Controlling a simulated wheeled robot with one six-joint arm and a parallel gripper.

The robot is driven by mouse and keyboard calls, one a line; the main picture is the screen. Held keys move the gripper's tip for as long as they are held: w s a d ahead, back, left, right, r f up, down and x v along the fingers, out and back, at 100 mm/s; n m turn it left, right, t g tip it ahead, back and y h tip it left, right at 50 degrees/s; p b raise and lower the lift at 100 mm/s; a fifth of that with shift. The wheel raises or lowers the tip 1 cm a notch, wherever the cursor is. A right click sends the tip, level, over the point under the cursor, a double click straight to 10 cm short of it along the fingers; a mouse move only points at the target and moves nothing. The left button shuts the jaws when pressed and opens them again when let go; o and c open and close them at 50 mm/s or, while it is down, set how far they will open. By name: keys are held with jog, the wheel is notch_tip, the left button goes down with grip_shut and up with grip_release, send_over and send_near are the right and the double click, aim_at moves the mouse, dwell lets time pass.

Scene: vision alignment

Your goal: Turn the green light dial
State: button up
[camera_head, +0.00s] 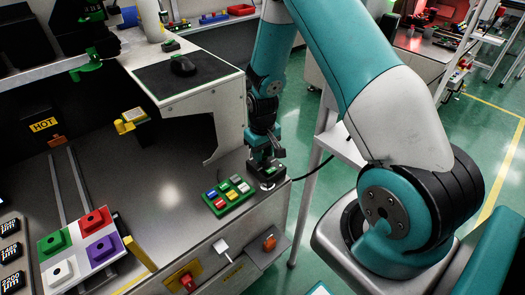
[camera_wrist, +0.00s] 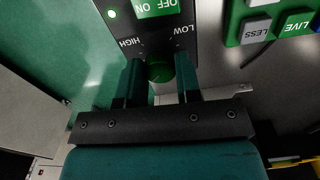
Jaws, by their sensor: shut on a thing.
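The green dial (camera_wrist: 158,73) shows in the wrist view, low on a dark control panel (camera_wrist: 205,45). The panel has upside-down HIGH and LOW marks, a green ON/OFF switch (camera_wrist: 157,7) and a lit green lamp (camera_wrist: 112,14). My gripper (camera_wrist: 160,80) has one finger on each side of the dial and is shut on it. The fingers hide part of the dial's sides. In the head view my gripper (camera_head: 266,163) points down at the small panel on the bench's right corner; the dial itself is hidden there.
A green keypad (camera_head: 228,196) with several coloured buttons lies just left of my gripper. A tray of coloured squares (camera_head: 85,250) is at front left. A cable runs right of the panel.

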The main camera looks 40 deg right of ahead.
jog(key=n, duration=0.3)
jog(key=shift+n, duration=0.4)
jog(key=shift+n+p, duration=0.3)
jog(key=shift+n, duration=1.5)
jog(key=o, duration=0.9)
jog(key=shift+r, duration=0.15)
notch_tip(320, 180, up, 17)
jog(key=shift+r, duration=0.1)
